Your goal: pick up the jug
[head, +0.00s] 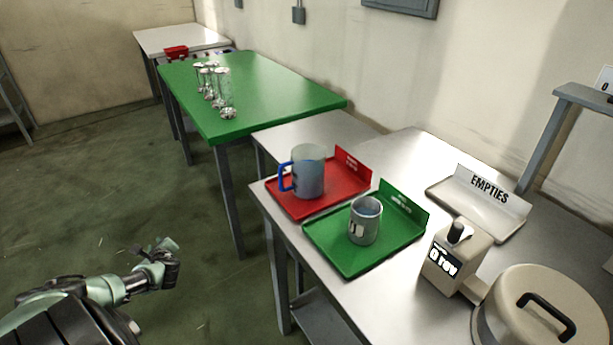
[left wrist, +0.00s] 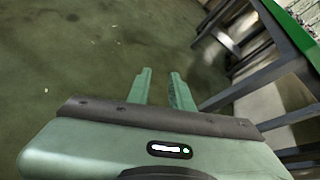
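The jug (head: 309,172) is a translucent blue-grey vessel with a bright blue handle (head: 287,177) on its left side. It stands upright on the red tray (head: 327,209) near the left edge of the metal table. My left gripper (head: 168,252) is over the open floor, left of the table and well apart from the jug. In the left wrist view its two fingers (left wrist: 158,88) stand apart with only floor between them, so it is open and empty. My right gripper is in neither view.
A grey mug (head: 365,221) stands on the green tray (head: 347,262) beside the red one. A beige device (head: 455,258), a round lidded vessel (head: 538,310) and an "EMPTIES" tray (head: 480,208) are further right. A green table (head: 270,92) holds several glass vessels (head: 214,88).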

